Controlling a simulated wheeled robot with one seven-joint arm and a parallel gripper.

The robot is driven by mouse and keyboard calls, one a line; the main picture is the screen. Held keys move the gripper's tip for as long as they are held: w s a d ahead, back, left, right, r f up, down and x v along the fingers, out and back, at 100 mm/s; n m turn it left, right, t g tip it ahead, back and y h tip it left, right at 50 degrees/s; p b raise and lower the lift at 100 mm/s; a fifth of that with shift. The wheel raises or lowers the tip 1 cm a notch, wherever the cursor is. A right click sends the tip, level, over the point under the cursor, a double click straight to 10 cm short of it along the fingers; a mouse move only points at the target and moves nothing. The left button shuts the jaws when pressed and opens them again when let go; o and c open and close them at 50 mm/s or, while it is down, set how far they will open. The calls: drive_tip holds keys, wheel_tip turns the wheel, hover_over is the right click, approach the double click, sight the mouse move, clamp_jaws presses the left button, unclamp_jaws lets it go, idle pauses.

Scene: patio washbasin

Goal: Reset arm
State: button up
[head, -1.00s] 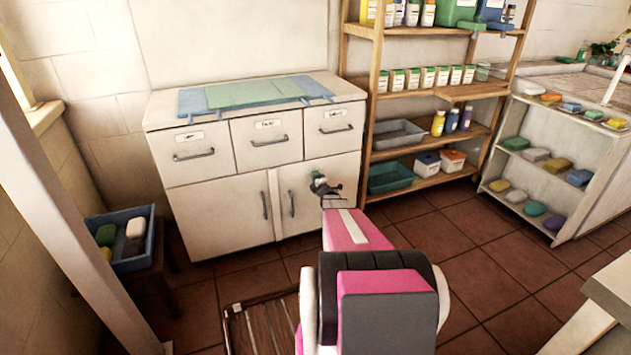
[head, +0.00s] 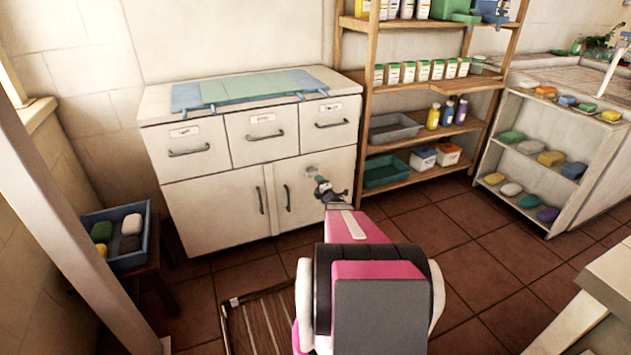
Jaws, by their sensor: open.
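My pink and grey arm rises from the bottom middle of the head view and reaches forward toward the white cabinet (head: 215,198). My gripper (head: 318,174) is at the far end of the arm, small in the picture, in front of the cabinet's right door. It is open, and I see nothing held in it. Whether it touches the door cannot be told. The cabinet's drawers and doors are shut. Part of the floor behind the arm is hidden.
A blue crate (head: 146,245) with soaps stands on a stool at left. A wooden shelf (head: 372,75) with bottles and bins stands right of the cabinet. A white soap rack (head: 565,218) is farther right. A slatted wooden piece (head: 262,325) lies low at the front.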

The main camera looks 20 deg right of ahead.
drive_tip(key=shift+s, duration=0.5)
drive_tip(key=s+a+r+m+g, duration=0.3)
drive_tip(key=s+a+m+g, duration=0.3)
drive_tip(key=s+a, duration=0.3)
drive_tip(key=s+a+r+m+g, duration=0.4)
drive_tip(key=s+a+m+g, duration=0.2)
drive_tip(key=s+a, duration=0.2)
drive_tip(key=s+a+r+m+g, duration=0.3)
drive_tip(key=s+a+m+g, duration=0.3)
drive_tip(key=s+a, duration=0.3)
drive_tip(key=shift+s+a+r, duration=0.35)
drive_tip(key=shift+a+r, duration=0.05)
drive_tip(key=shift+a, duration=0.85)
